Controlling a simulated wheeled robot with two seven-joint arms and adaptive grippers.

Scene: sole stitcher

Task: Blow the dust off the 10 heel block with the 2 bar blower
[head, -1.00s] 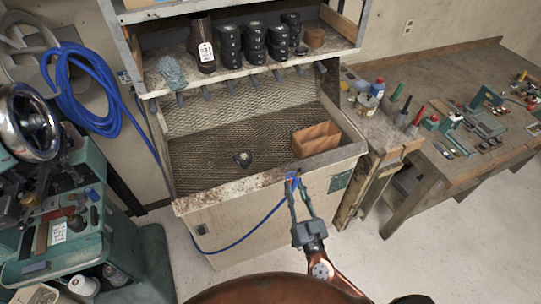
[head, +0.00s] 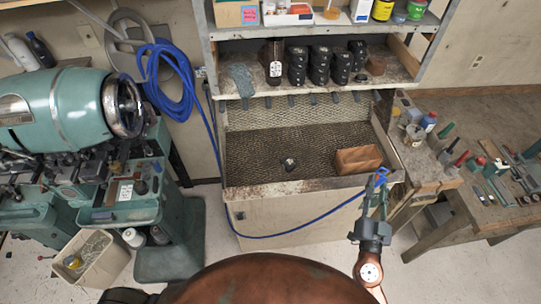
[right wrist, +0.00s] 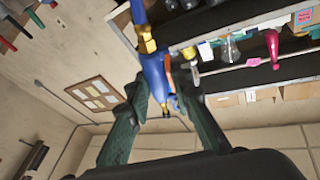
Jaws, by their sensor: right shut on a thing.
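A small dark block (head: 289,165) with a pale top lies on the mesh bed of the dust bench (head: 300,187). It may be the heel block; I cannot read a number on it. My right gripper (head: 378,190) is shut on a blue blower (head: 381,176) at the bench's front right corner, well to the right of the dark block. In the right wrist view the blower (right wrist: 156,75) is between the fingers (right wrist: 163,95), with a brass fitting on it. A blue hose (head: 300,233) runs from it across the bench front. My left gripper is not in view.
A brown wooden block or box (head: 358,160) stands on the bed between the blower and the dark block. A shelf (head: 260,99) with several black stacks (head: 319,66) overhangs the back. A green machine (head: 75,110) stands left, a worktable (head: 460,212) right.

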